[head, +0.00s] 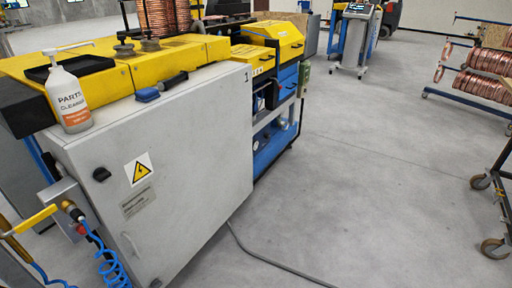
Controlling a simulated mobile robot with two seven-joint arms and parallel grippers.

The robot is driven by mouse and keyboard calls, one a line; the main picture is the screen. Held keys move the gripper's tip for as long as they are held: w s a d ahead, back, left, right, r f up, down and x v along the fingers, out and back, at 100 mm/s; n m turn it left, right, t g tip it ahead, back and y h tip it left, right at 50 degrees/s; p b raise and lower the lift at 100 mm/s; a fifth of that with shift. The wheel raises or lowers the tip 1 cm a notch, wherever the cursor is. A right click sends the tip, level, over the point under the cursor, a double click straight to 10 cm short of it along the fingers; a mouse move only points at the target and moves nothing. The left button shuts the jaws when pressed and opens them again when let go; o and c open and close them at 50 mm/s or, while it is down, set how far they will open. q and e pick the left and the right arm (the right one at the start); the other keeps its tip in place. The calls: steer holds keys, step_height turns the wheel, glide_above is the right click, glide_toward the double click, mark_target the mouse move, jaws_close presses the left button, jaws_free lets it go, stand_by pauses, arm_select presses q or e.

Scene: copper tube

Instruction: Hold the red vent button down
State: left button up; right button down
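A grey valve box (62,196) is at the lower left, by the cabinet's left edge. A yellow lever handle (34,221) sticks out to the left of the box. Neither of my grippers is in view, and nothing is seen touching the red part.
A coiled blue hose (113,268) hangs below the fitting. The grey cabinet (190,150) carries a Parts Cleaner bottle (70,98) and a blue-and-black brush (160,88). A cable (270,262) lies on the floor. Copper coil racks (490,62) stand right; the middle floor is clear.

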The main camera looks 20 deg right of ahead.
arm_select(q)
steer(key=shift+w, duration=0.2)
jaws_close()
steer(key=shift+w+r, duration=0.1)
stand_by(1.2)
